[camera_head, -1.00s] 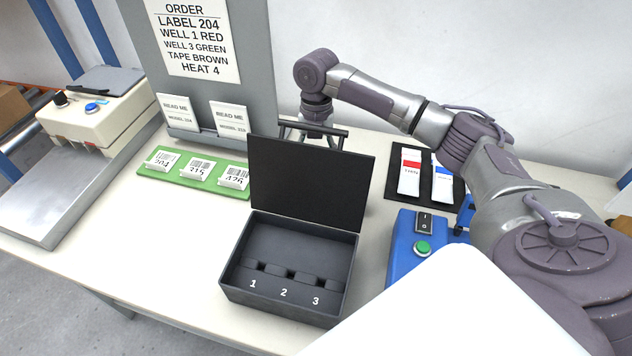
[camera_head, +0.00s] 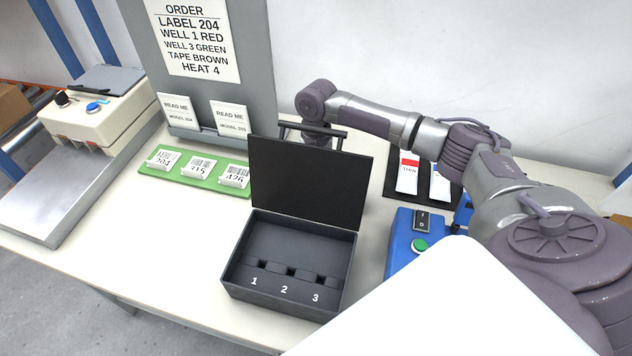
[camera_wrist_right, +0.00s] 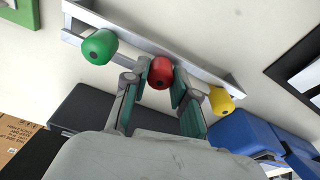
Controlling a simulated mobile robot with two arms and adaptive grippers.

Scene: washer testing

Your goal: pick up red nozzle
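The red nozzle (camera_wrist_right: 160,72) hangs at a metal rack (camera_wrist_right: 150,42) in the right wrist view, between the green nozzle (camera_wrist_right: 99,47) and the yellow nozzle (camera_wrist_right: 221,101). My right gripper (camera_wrist_right: 157,84) is open, with one finger on either side of the red nozzle. Gaps show between the fingers and the nozzle; whether a pad touches it I cannot tell. In the head view the dark lid hides the nozzles and my right fingers; only a bar of the rack (camera_head: 338,134) shows above it. My left gripper is not in view.
The open black case (camera_head: 240,288) with wells 1, 2 and 3 stands in front, its lid (camera_head: 308,183) raised. A green label tray (camera_head: 208,182) lies left of it. A blue button box (camera_head: 402,250) stands right. The white table is clear at front left.

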